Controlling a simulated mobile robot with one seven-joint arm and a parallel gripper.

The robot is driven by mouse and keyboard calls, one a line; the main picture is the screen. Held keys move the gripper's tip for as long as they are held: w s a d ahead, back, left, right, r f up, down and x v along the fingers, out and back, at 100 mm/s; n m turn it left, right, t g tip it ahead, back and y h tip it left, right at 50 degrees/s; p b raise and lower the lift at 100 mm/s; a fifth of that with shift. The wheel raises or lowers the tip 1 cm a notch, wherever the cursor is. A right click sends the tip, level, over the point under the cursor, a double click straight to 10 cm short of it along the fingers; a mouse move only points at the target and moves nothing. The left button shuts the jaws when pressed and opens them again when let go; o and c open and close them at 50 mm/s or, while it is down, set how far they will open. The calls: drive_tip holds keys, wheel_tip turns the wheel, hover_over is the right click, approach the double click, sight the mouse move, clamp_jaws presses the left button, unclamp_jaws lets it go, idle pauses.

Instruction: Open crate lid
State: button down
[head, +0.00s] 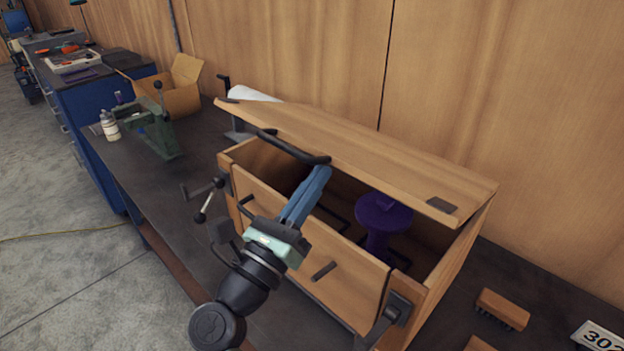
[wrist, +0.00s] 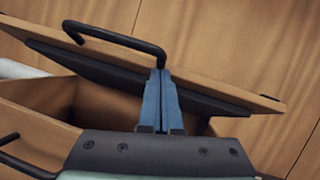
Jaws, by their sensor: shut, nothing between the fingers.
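A wooden crate (head: 285,235) stands on the dark workbench. Its wooden lid (head: 370,150) is raised and tilted, with the front edge lifted clear of the crate walls, so the inside shows. A black bar handle (head: 290,147) sits on the lid's front edge; it also shows in the wrist view (wrist: 112,36). My gripper (head: 322,172) reaches over the crate's front wall, its blue fingers shut with nothing between them. In the wrist view the fingertips (wrist: 160,75) are close under the lid's edge, by the handle's end. I cannot tell whether they touch it.
A purple flanged object (head: 383,215) stands inside the crate. A vise (head: 148,128), a bottle (head: 109,125) and an open cardboard box (head: 175,90) are at the left. A wooden brush (head: 503,309) lies at right. A wooden wall rises close behind.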

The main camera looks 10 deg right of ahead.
drive_tip(key=w+d+r+g+p, duration=0.1)
drive_tip(key=w+d+r+p, duration=0.25)
drive_tip(key=r+p, duration=0.4)
drive_tip(key=w+d+r+p, duration=0.2)
drive_tip(key=d+r+p, duration=0.3)
drive_tip(key=r, duration=0.4)
drive_tip(key=s+r+x, duration=0.1)
drive_tip(key=r+x, duration=0.1)
drive_tip(key=x, duration=1.4)
drive_tip(key=shift+s+d+y+b, duration=0.25)
drive_tip(key=shift+d+y+b, duration=0.15)
drive_tip(key=shift+d, duration=0.05)
drive_tip(key=shift+r, duration=0.15)
